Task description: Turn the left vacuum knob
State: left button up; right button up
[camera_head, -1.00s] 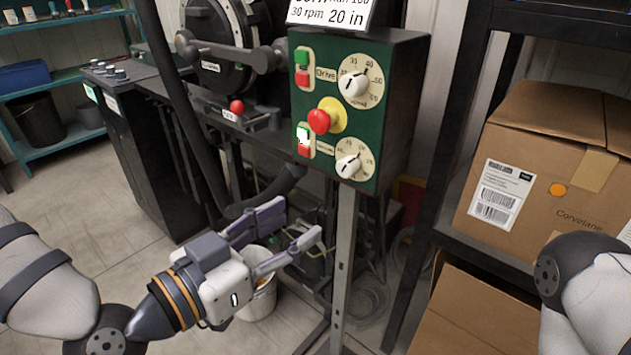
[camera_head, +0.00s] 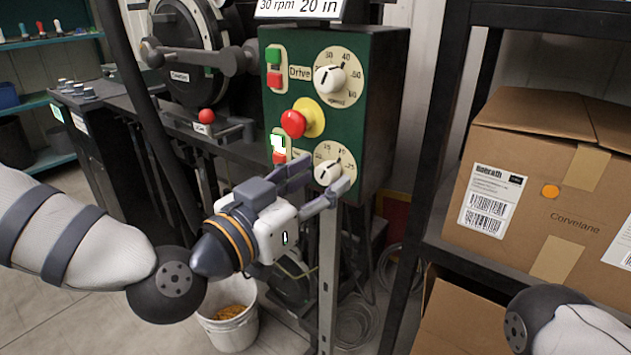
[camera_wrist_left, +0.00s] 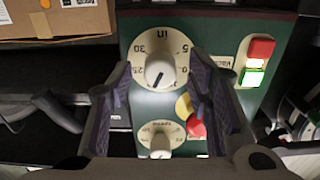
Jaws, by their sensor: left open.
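The vacuum knob (camera_head: 327,173) is a white knob on a cream dial at the bottom of the green control panel (camera_head: 352,118). In the left wrist view the panel appears upside down, and the knob (camera_wrist_left: 160,71) sits in the upper middle with a dark pointer line. My left gripper (camera_head: 320,179) is open and empty, its fingers pointing at the panel. In the left wrist view its fingers (camera_wrist_left: 163,78) appear on either side of the knob. I cannot tell whether they reach around it or stop short. My right gripper is out of view.
The Drive speed knob (camera_head: 330,78) is above. Cardboard boxes (camera_head: 540,170) fill the right shelf. A bucket (camera_head: 230,318) stands below.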

pick_arm(q)
jog(key=shift+c, duration=0.2)
grip_shut()
jog(key=shift+n, duration=0.3)
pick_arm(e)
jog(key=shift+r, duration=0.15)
pick_arm(q)
jog(key=n+p, duration=0.1)
jog(key=n, duration=0.2)
jog(key=shift+n, duration=0.4)
jog(key=n+p, duration=0.1)
jog(key=n, duration=0.4)
jog(key=shift+s, duration=0.1)
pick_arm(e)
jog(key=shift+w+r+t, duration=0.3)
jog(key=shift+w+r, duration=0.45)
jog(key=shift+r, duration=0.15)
pick_arm(q)
jog(key=shift+f+n, duration=0.1)
jog(key=shift+n, duration=0.2)
jog(key=shift+o, duration=0.2)
grip_release()
